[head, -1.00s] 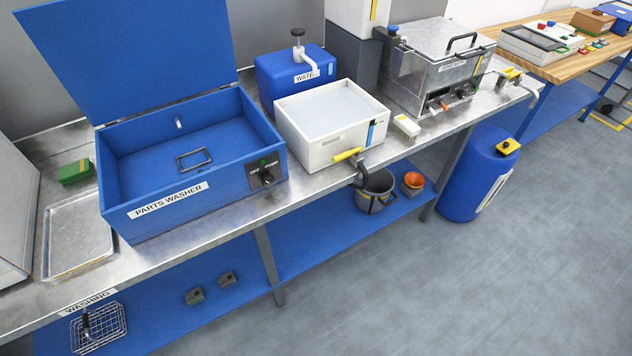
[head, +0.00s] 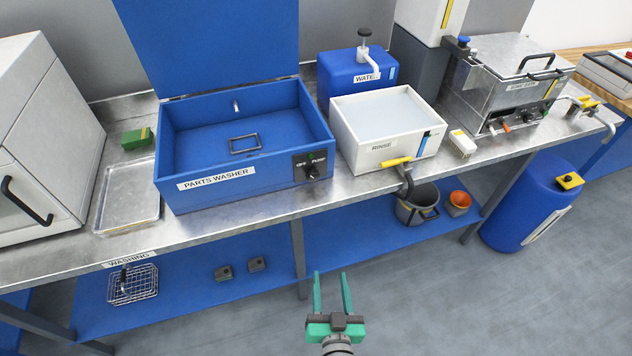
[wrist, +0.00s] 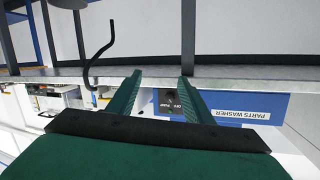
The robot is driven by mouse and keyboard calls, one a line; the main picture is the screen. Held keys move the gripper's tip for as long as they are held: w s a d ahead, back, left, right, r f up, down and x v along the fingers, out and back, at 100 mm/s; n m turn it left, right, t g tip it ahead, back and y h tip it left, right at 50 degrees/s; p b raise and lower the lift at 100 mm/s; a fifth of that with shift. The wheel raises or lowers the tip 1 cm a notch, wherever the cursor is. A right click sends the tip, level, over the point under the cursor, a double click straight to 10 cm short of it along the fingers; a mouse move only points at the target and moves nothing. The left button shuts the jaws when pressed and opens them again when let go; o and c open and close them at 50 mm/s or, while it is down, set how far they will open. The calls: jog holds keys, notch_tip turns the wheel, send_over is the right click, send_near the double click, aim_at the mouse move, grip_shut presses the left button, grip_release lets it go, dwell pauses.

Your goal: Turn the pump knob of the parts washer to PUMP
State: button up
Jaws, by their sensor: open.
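The blue parts washer (head: 245,190) stands on the metal bench with its lid raised. Its black pump knob (head: 312,172) sits on a dark panel at the right of the front face, under OFF and PUMP lettering and a green light. The knob's exact pointing is too small to read. In the wrist view, which is upside down, the knob (wrist: 170,100) shows beyond and between the fingers. My gripper (head: 331,277) has green fingers, open and empty, in front of the bench and apart from the washer. It also shows in the wrist view (wrist: 160,82).
The white rinse basin (head: 385,150) with a yellow-handled drain valve (head: 396,162) stands right of the washer. The valve's pipe hangs over the bench edge. A metal tray (head: 128,200) lies at left. A blue lower shelf (head: 190,295) holds a wire basket (head: 133,284). Open floor lies in front.

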jog(key=w+r+n+y, duration=0.1)
jog(key=w+r+y, duration=0.1)
jog(key=w+r, duration=0.6)
jog(key=n+t+y, duration=0.2)
jog(key=y, duration=0.1)
send_near(314, 178)
jog(key=x, duration=0.8)
jog(key=shift+w+a, duration=0.1)
jog(key=shift+w, duration=0.15)
jog(key=c, duration=1.1)
